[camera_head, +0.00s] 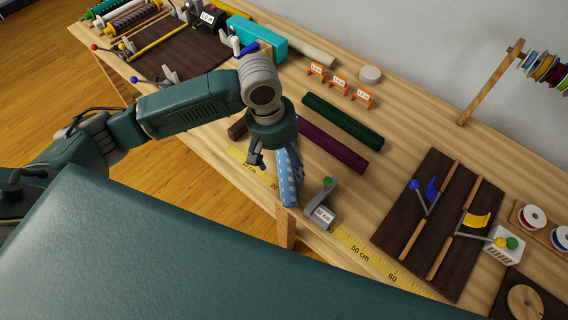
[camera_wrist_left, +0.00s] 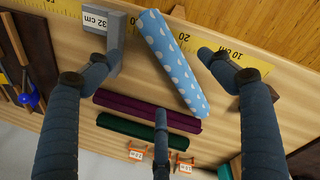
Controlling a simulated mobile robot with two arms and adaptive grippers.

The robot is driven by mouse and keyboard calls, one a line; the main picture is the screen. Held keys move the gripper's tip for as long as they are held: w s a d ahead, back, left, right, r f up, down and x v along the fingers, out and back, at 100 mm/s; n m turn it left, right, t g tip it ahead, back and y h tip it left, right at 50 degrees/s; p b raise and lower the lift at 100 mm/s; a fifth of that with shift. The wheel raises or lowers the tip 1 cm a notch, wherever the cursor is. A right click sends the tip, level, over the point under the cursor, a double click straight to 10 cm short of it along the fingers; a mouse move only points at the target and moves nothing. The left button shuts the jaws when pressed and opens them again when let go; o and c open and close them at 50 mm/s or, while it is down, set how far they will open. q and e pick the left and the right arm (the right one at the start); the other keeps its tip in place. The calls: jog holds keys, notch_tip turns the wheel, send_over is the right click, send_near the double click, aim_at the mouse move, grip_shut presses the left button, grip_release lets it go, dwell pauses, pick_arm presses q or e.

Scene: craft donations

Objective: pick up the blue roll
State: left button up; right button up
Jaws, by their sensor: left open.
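The blue roll (camera_head: 287,182) is light blue with white dots and lies on the bench near its front edge, by the yellow ruler strip. It also shows in the left wrist view (camera_wrist_left: 172,62), lying at a slant between my fingers. My left gripper (camera_head: 276,168) is open over the roll, pointing down, and hides its far end in the head view. In the left wrist view the gripper (camera_wrist_left: 158,62) has fingers on either side of the roll and a third finger beyond its end. I cannot tell whether any finger touches it. My right gripper is not in view.
A grey 32 cm block (camera_head: 321,205) stands close to the roll's right. A purple roll (camera_head: 332,146) and a dark green roll (camera_head: 343,121) lie behind. Orange tags (camera_head: 338,84) stand further back. A dark board (camera_head: 440,220) with wooden rods is at right.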

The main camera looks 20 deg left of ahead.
aim_at(289, 176)
pick_arm(q)
jog(key=f, duration=0.5)
jog(key=shift+w+d+f+p, duration=0.1)
jog(key=shift+w+d+p, duration=0.2)
jog(key=shift+d, duration=0.1)
notch_tip(289, 176, down, 4)
jog(key=shift+w+f+p, duration=0.1)
jog(key=shift+f+p, duration=0.05)
jog(key=shift+p, duration=0.6)
jog(key=shift+d+f, duration=0.15)
jog(key=shift+f, duration=0.35)
jog(key=shift+w, duration=0.1)
jog(key=c, duration=1.5)
jog(key=shift+r, duration=0.1)
